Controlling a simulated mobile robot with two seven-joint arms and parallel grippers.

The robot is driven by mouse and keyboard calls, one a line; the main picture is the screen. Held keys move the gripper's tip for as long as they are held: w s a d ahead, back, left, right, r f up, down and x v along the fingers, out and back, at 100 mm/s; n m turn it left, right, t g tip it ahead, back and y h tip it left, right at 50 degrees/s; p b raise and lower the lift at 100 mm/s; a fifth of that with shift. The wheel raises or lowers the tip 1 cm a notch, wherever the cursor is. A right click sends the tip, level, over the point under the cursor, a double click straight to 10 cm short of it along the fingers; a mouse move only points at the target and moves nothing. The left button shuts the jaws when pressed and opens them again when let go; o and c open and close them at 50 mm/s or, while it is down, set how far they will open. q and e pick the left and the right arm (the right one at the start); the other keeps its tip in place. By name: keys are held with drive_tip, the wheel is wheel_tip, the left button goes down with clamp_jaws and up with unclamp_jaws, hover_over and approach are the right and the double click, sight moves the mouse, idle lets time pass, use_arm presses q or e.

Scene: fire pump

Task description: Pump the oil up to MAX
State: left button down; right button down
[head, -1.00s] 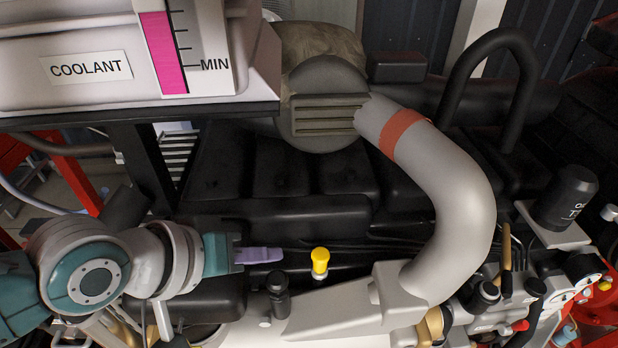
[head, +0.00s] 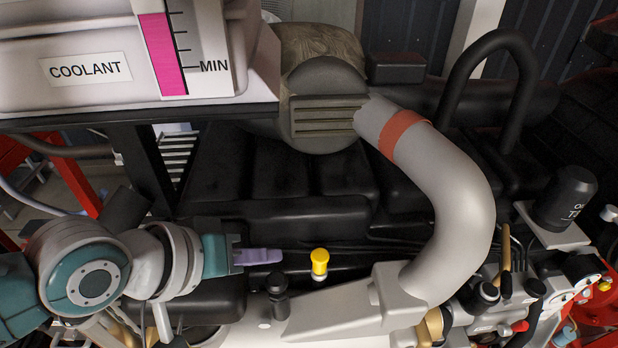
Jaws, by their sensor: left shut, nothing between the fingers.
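My left gripper (head: 262,257) comes in from the left, with its purple fingers shut and nothing between them. The fingers point right, over the dark engine, a little to the left of a yellow cap (head: 319,262) and apart from it. A black knob (head: 277,284) stands just below the fingertips in the picture; I cannot tell whether they touch. A black cylinder (head: 566,195) with partly legible white lettering, starting with an O, stands at the right. I cannot make out any oil level or MAX mark. My right gripper does not show.
A coolant tank (head: 90,70) with pink fluid and a MIN mark fills the upper left on a dark shelf. A thick grey pipe (head: 455,200) with a red band curves down at centre right. Gauges and small levers crowd the lower right.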

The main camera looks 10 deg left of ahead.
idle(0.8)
use_arm(q)
drive_tip(key=r+p, duration=0.1)
drive_tip(key=r, duration=0.1)
drive_tip(key=r+p, duration=0.1)
drive_tip(key=r, duration=0.2)
drive_tip(key=shift+w+d+p, duration=0.15)
drive_tip(key=shift+w+p, duration=0.05)
drive_tip(key=shift+p, duration=0.1)
drive_tip(key=shift+f, duration=0.1)
drive_tip(key=b, duration=0.8)
hover_over(271, 286)
wheel_tip(271, 286, down, 8)
drive_tip(key=shift+f+b, duration=0.4)
drive_tip(key=shift+b, duration=0.1)
idle(1.2)
